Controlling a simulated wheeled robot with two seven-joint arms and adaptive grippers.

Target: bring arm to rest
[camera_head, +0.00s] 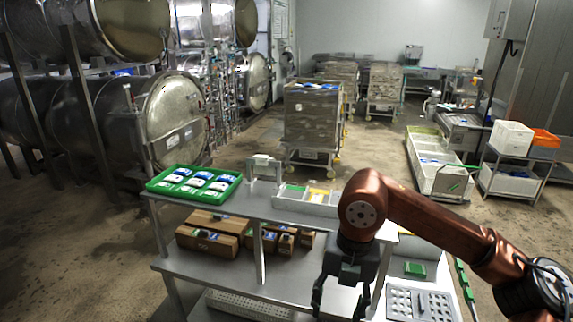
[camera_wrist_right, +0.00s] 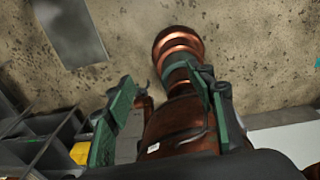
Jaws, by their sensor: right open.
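My right arm (camera_head: 430,222), copper-coloured, reaches in from the right edge of the head view and bends down at the elbow-like joint. My right gripper (camera_head: 340,300) hangs below it, pointing down in front of the metal workbench, its dark fingers apart and nothing between them. In the right wrist view the gripper (camera_wrist_right: 165,95) shows two green-padded fingers spread wide, with a copper part of my own body behind them. My left gripper is in neither view.
The workbench (camera_head: 262,208) carries a green tray (camera_head: 155,187) of white and blue packs and a pale divided bin (camera_head: 290,205). Cardboard boxes (camera_head: 205,240) lie on its lower shelf. A perforated plate (camera_head: 420,305) lies right of the gripper. Open floor (camera_head: 380,155) lies beyond.

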